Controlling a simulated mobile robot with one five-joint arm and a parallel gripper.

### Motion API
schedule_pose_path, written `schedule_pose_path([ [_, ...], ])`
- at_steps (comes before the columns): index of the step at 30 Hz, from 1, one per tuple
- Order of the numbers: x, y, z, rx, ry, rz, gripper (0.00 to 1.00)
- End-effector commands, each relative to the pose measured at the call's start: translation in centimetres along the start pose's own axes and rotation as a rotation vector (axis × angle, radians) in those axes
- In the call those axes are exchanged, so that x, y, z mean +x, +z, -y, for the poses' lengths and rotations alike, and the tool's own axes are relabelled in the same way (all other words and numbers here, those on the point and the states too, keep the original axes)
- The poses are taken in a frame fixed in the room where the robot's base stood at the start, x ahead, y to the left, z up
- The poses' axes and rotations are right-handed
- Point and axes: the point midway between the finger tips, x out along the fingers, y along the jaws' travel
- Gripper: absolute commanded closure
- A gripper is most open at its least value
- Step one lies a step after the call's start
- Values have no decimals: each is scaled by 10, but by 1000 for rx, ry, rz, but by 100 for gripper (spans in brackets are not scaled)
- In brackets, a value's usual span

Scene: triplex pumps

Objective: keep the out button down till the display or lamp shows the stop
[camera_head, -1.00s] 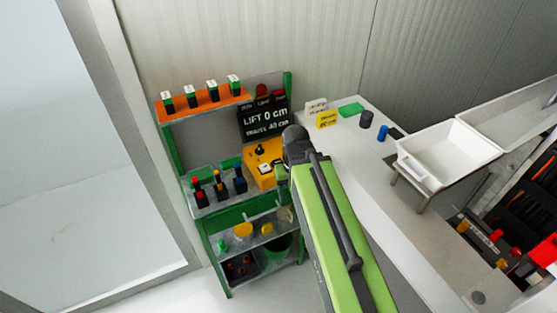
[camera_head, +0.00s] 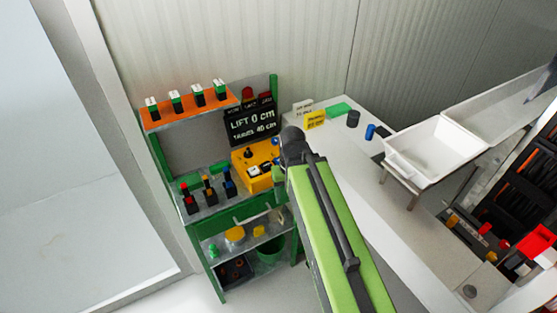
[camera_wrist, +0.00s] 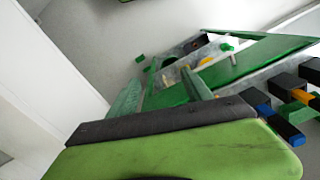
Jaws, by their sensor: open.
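The yellow control box (camera_head: 250,178) stands on the green shelf unit, just left of my arm's dark joint. It has a black knob, pale rocker-like buttons (camera_head: 258,169) and a blue part. Which button is the out button is too small to tell. The black display (camera_head: 252,122) above it reads "LIFT 0 cm" and "TRAVEL 40 cm". A red lamp (camera_head: 248,93) stands on top, looking dark. My gripper (camera_wrist: 160,76) is open and empty in the wrist view, its green fingers apart in front of the shelf unit. In the head view my arm mostly hides it.
The green shelf unit (camera_head: 240,216) holds several coloured-top parts (camera_head: 208,190) left of the box and more on its orange top shelf (camera_head: 190,111). A white bench (camera_head: 385,215) lies to the right, with a white tray (camera_head: 432,148). Open floor lies in front.

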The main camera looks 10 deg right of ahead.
Motion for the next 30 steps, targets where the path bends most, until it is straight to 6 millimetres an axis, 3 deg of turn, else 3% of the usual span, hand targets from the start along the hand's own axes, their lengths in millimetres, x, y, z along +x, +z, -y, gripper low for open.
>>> schedule_pose_path([
  [8,0,0,0,0,0,0,44],
  [21,0,0,0,0,0,0,100],
  [30,0,0,0,0,0,0,100],
])
